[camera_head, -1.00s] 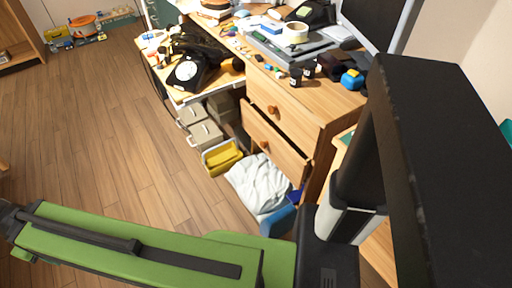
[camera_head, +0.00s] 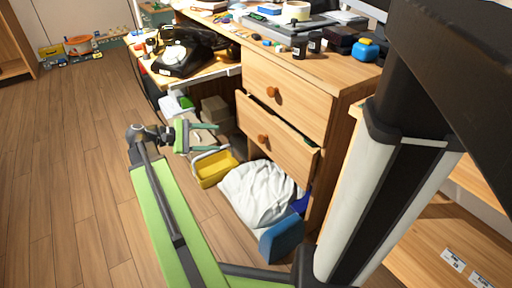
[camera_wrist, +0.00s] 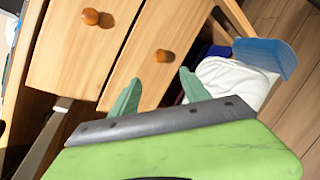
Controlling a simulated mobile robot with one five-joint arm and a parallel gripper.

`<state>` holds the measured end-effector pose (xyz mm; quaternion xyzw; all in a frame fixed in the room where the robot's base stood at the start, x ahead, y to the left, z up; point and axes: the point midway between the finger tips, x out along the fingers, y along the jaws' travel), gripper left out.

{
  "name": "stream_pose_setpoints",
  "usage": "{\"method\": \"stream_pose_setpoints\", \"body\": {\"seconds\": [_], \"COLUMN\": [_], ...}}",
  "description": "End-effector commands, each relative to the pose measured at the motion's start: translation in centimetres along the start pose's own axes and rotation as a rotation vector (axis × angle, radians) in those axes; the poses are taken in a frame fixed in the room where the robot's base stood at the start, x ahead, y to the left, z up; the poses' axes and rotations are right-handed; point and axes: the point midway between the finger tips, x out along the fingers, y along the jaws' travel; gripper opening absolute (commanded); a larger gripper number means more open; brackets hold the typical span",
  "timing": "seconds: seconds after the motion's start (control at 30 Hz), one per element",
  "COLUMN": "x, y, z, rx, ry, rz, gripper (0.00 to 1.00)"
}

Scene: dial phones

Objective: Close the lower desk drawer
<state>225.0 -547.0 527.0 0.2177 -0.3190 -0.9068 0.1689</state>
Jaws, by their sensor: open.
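The wooden desk has two drawers with round knobs. The upper drawer (camera_head: 287,97) looks shut. The lower drawer (camera_head: 275,136) stands partly open, with its top edge and a dark gap showing at its right end. Its knob (camera_head: 262,138) also shows in the wrist view (camera_wrist: 162,56). My gripper (camera_head: 215,138) is open and empty, to the left of the lower drawer and apart from it. In the wrist view its green fingers (camera_wrist: 158,92) point toward the lower drawer front (camera_wrist: 150,45), below the knob.
Grey boxes (camera_head: 214,108) are under the desk. A black phone (camera_head: 178,58) sits on the desktop. Open floor lies at left.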

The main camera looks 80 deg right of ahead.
Motion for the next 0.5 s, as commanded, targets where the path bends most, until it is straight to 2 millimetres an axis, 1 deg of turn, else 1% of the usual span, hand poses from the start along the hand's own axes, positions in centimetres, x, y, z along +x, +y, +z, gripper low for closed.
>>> {"method": "stream_pose_setpoints", "body": {"seconds": [0.07,0.17,0.5], "x": [0.9,3.0,11.6], "y": [-0.1,-0.3,-0.4], "z": [0.0,-0.1,-0.2], "rx": [0.001,0.002,0.003], "ry": [0.0,-0.001,-0.001], "rz": [-0.002,-0.003,-0.004], "gripper": [0.55,0.55,0.55]}}
